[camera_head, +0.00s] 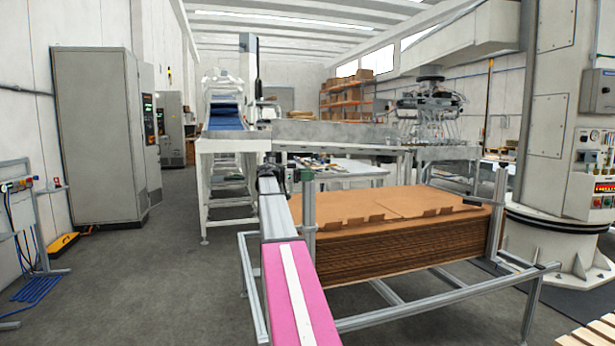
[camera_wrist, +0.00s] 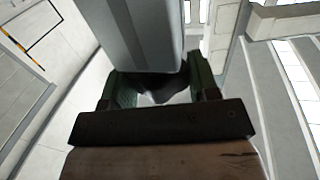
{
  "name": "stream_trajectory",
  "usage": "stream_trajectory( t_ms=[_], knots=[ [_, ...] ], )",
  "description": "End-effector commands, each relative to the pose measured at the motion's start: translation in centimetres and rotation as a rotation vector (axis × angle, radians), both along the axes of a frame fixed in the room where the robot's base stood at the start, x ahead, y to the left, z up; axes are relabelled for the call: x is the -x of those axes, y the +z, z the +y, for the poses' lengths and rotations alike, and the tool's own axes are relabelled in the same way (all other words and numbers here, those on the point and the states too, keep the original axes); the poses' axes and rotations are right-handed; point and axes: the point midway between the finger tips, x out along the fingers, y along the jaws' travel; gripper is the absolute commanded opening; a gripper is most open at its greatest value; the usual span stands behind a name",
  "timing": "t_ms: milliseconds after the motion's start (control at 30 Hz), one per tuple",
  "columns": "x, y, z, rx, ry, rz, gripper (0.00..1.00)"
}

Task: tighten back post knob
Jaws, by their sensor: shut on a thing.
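My gripper (camera_wrist: 162,84) has its two green-padded fingers closed around a small dark knob (camera_wrist: 160,94) in the wrist view. The knob is partly hidden by the fingers and the dark palm bar. A smooth grey post (camera_wrist: 130,36) rises just beyond the knob. In the head view my pink and grey arm reaches forward to the left end of the frame holding the cardboard stack (camera_head: 400,245). The wrist is beside the upright posts there, and the knob cannot be made out in that view. How tight the knob is cannot be told.
A low metal frame (camera_head: 440,295) surrounds the stack, with a post (camera_head: 496,212) on its right. A white column machine (camera_head: 545,150) stands at right. A conveyor (camera_head: 225,140) stands behind, and a grey cabinet (camera_head: 97,130) at left.

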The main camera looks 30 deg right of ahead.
Motion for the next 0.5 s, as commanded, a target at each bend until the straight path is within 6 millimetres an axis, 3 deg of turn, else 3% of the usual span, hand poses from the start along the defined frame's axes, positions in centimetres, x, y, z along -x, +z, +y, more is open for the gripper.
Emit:
stream_trajectory(
  t_ms=[500],
  knots=[
    [-0.16, 0.0, -0.03, -0.001, -0.163, 0.0, 0.31]
  ],
)
